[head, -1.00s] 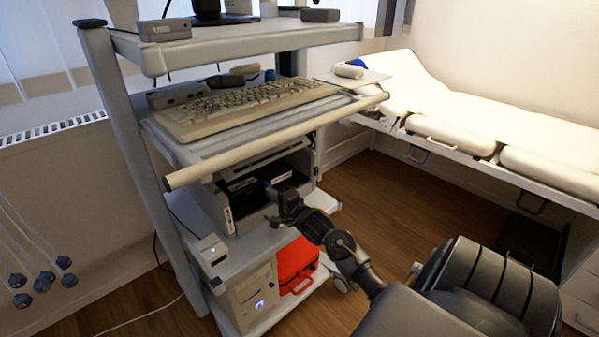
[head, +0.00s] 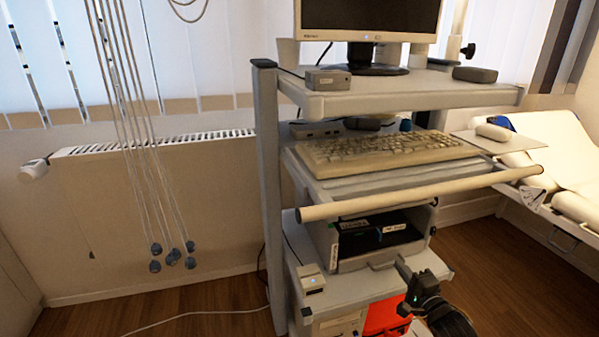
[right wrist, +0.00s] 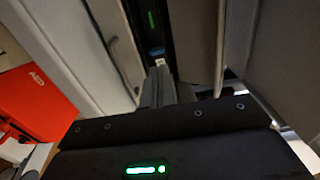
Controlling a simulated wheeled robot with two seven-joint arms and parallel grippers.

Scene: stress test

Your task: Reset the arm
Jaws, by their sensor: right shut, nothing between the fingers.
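My right gripper (head: 409,284) shows at the lower right of the head view, in front of the cart's lower shelves. It is shut and empty. In the right wrist view its fingers (right wrist: 158,85) are together, close to grey cart parts. My right arm comes in from the bottom edge. My left gripper is not in view.
A padded couch (head: 560,150) stands right. Cables (head: 135,120) hang left, before a radiator (head: 90,152).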

